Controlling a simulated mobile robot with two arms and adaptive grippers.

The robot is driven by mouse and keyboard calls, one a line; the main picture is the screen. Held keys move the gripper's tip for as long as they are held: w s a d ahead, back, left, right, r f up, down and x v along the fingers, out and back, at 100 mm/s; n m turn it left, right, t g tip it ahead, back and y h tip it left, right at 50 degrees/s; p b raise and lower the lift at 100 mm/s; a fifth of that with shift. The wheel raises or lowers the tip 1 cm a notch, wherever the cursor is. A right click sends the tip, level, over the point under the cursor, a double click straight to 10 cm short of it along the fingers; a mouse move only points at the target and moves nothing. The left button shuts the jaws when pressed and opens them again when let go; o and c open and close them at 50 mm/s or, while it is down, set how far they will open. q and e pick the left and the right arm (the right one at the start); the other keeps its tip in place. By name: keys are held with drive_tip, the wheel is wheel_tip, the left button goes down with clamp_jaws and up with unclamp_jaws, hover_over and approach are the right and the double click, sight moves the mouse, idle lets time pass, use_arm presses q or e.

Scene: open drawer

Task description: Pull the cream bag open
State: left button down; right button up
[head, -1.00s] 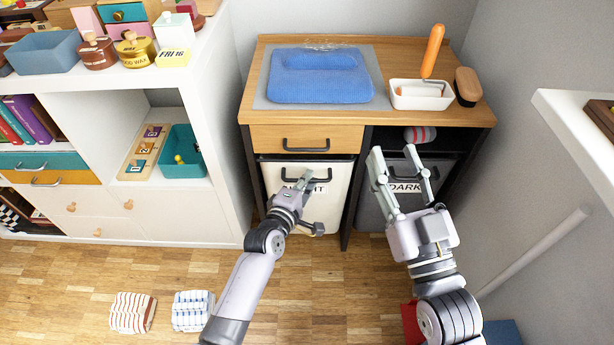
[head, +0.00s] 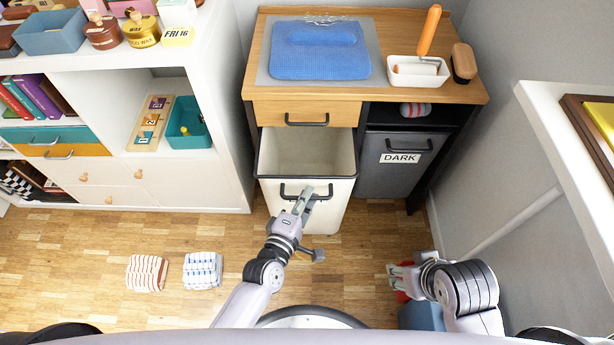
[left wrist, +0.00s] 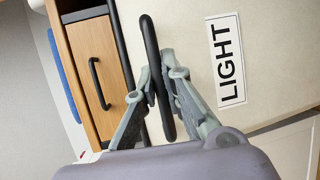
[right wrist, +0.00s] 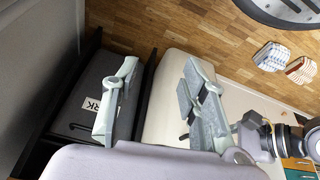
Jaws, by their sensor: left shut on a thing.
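The cream bag (head: 338,210) is tilted out of the wooden cabinet, and its empty inside shows from above in the head view. Its front with the LIGHT label (left wrist: 229,60) fills much of the left wrist view. My left gripper (head: 304,196) is shut on the bag's black handle (left wrist: 157,75), with one finger on each side of the bar. My right gripper (right wrist: 162,88) is open and empty, to the right of the bag and lower in the head view, above the floor; in the right wrist view its fingers are wide apart.
The grey DARK bag (head: 392,173) sits shut in the cabinet to the right. A wooden drawer (head: 305,113) is closed above the cream bag. A white shelf (head: 160,180) stands to the left. Two folded cloths (head: 147,273) lie on the floor, which is otherwise clear there.

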use_arm(q)
drive_tip(key=s+p, duration=0.2)
drive_tip(key=s, duration=0.7)
use_arm(e)
drive_tip(key=shift+s+r+g, duration=0.2)
drive_tip(key=shift+r+g, duration=0.1)
drive_tip(key=shift+r, duration=0.05)
use_arm(q)
drive_tip(key=c, duration=1.7)
unclamp_jaws()
use_arm(e)
drive_tip(key=shift+r, duration=0.1)
